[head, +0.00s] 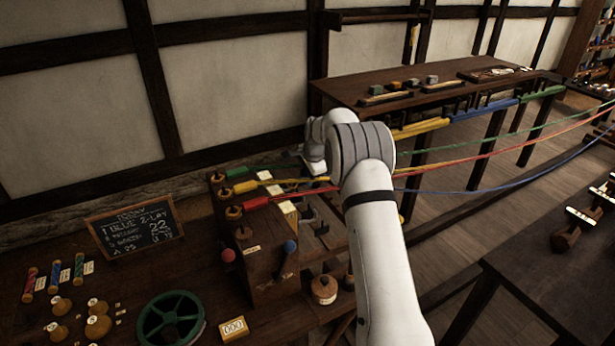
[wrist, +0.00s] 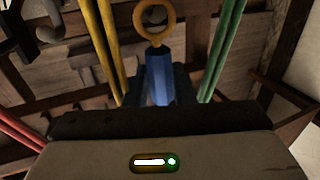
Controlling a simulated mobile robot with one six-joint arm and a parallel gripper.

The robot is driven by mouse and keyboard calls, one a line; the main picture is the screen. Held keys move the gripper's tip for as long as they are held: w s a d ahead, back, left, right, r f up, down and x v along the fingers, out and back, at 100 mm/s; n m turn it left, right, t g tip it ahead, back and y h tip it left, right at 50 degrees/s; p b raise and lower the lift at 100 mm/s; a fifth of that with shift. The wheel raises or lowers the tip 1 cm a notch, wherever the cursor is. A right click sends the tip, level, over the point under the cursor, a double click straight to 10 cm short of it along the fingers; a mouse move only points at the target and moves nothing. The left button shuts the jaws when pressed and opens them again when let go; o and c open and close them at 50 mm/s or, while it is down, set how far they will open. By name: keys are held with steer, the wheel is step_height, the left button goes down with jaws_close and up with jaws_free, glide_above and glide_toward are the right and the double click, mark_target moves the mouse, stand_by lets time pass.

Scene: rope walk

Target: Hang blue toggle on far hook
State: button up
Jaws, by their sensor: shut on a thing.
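The blue toggle (wrist: 159,80) stands between the two dark fingers of my gripper (wrist: 159,88) in the wrist view, gripped by its lower part. A yellow ring (wrist: 139,22) shows at its top end. Dark curved shapes (wrist: 50,32), perhaps hooks, show at the upper left of the wrist view, apart from the ring. I cannot tell which one is the far hook. In the head view my arm hides the gripper and the toggle. A blue strand (head: 465,191) comes out from behind my arm to the right.
Yellow strands (wrist: 104,45) and green strands (wrist: 219,50) flank the toggle; red strands (wrist: 18,130) lie lower left. In the head view, a wooden stand (head: 262,255) bears green, yellow and red toggles. A long bench (head: 345,88) stands behind, and a dark table (head: 560,285) at right.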

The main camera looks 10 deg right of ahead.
steer(key=shift+f, duration=0.1)
steer(key=o, duration=0.9)
steer(key=shift+r+p, duration=2.2)
steer(key=shift+r, duration=1.85)
